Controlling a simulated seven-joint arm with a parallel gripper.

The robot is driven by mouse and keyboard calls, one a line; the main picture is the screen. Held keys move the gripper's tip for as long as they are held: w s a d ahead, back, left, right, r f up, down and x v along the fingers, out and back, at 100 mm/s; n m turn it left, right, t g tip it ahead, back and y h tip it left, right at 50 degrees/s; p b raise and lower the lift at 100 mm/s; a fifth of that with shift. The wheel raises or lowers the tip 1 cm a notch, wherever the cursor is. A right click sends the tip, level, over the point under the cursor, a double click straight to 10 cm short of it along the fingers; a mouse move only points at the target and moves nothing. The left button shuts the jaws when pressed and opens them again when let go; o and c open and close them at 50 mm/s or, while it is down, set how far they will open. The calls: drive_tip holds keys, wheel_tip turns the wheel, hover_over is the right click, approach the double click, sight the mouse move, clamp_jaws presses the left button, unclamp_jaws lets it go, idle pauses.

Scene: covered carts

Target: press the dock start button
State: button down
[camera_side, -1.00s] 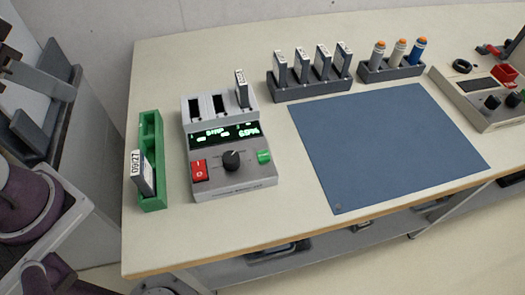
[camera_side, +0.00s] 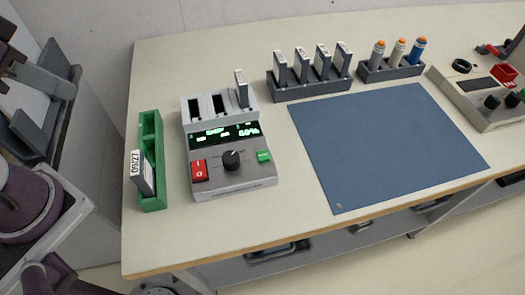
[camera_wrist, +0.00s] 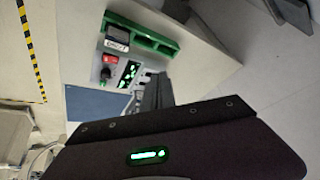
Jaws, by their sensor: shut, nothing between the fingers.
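The grey dock (camera_side: 230,187) stands on the bench in the side view. It has slots at the back with one module (camera_side: 241,88) upright in the right slot, and a lit green display (camera_side: 222,134). On its front panel are a red rocker switch (camera_side: 199,170), a black knob (camera_side: 232,159) and a green button (camera_side: 264,156) with a label too small to read. In the wrist view the red switch (camera_wrist: 109,59) and display (camera_wrist: 128,72) show. My gripper (camera_wrist: 158,80) is shut and empty, well apart from the dock; its fingers cover part of the view.
A green tray (camera_side: 150,120) holding a tilted module labelled 00227 (camera_side: 141,172) is left of the dock. A blue mat (camera_side: 390,145) lies right. Behind are a rack of modules (camera_side: 310,92) and a rack of cylinders (camera_side: 390,73). Another device (camera_side: 483,108) stands far right. The bench front is clear.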

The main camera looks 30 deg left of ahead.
drive_tip(key=w+a+m+y, duration=0.2)
drive_tip(key=w+m+y, duration=0.1)
drive_tip(key=w+m, duration=0.3)
drive_tip(key=m+t+h, duration=0.2)
drive_tip(key=m+h, duration=0.7)
drive_tip(key=m, duration=1.8)
hover_over(259, 157)
wheel_tip(259, 157, down, 8)
drive_tip(key=shift+r, duration=0.15)
drive_tip(key=shift+y, duration=0.3)
drive_tip(key=shift+f, duration=4.4)
drive_tip(key=shift+f, duration=0.4)
